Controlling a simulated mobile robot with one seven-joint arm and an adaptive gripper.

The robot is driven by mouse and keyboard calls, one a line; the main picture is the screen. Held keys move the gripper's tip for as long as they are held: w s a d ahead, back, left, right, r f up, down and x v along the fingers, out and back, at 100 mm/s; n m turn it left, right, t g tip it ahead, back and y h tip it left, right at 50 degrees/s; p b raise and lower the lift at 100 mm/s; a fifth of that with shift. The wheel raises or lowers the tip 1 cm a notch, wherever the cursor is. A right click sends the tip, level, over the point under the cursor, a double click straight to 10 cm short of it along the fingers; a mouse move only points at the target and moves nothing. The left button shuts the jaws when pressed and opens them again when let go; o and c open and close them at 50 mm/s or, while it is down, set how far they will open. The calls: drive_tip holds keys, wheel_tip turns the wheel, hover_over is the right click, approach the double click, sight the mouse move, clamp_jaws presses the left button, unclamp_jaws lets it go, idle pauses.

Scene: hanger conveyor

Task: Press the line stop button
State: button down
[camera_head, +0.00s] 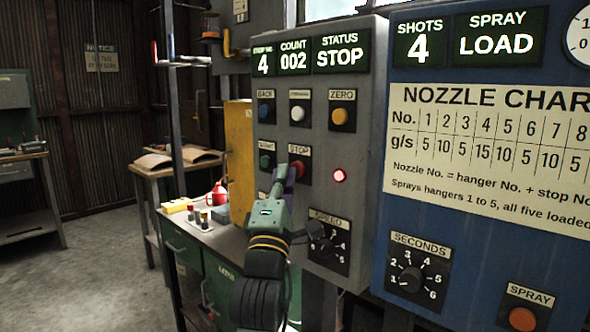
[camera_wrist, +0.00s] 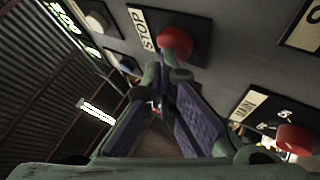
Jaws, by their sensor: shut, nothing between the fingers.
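The red STOP button (camera_head: 298,167) is on the grey control panel (camera_head: 360,110), partly hidden behind my gripper in the head view. In the wrist view the round red button (camera_wrist: 174,42) sits beside its STOP label. My gripper (camera_head: 284,174) is shut and empty, its fingers pointing at the panel. In the wrist view the closed fingertips (camera_wrist: 160,78) are just below the red button. I cannot tell whether they touch it. The panel's status display (camera_head: 340,57) reads STOP, and a red lamp (camera_head: 339,175) glows right of the button.
A green button (camera_head: 266,160) is left of STOP; blue, white and yellow buttons are above. A speed knob (camera_head: 325,245) is below, close to my wrist. A blue spray panel (camera_head: 480,270) stands to the right. A bench (camera_head: 215,238) with small items is behind left.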

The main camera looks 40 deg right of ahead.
drive_tip(key=shift+a, duration=0.1)
drive_tip(key=a, duration=0.5)
drive_tip(key=shift+s+a, duration=0.2)
drive_tip(key=shift+a, duration=0.2)
idle(0.5)
